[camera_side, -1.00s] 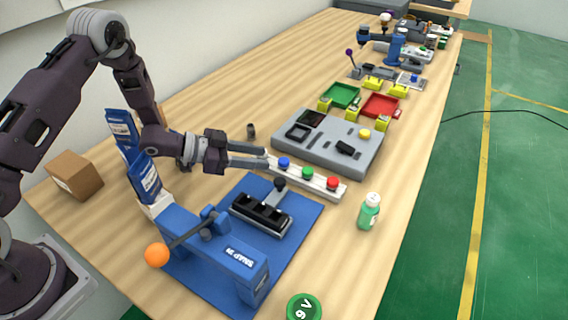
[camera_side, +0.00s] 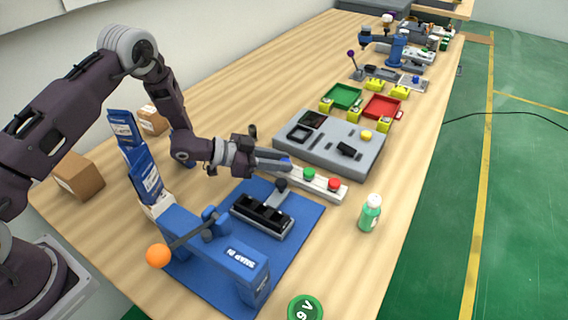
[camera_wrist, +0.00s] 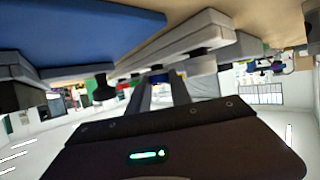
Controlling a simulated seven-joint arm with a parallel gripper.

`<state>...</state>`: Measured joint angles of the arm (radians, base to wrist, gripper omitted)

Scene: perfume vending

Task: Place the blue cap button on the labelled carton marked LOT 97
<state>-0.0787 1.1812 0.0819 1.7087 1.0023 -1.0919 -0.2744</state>
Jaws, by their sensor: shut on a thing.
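The blue cap button (camera_side: 285,162) is at the left end of the white strip (camera_side: 322,190), mostly hidden by the fingers. My gripper (camera_side: 288,166) is shut on it, low at the strip. In the wrist view my gripper (camera_wrist: 162,88) has its two fingers at the blue cap button (camera_wrist: 158,77), beside the strip. Two brown cartons stand at the left: a near one (camera_side: 78,177) and a farther one (camera_side: 153,121) behind the blue boxes. Their markings are too small to read, so I cannot tell which says LOT 97.
A green button (camera_side: 309,174) and a red button (camera_side: 334,184) sit on the same strip. The blue press (camera_side: 215,245) and its mat (camera_side: 305,212) are in front. A grey panel (camera_side: 355,165) is behind, a green bottle (camera_side: 370,213) to the right. Blue boxes (camera_side: 146,175) stand near the cartons.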

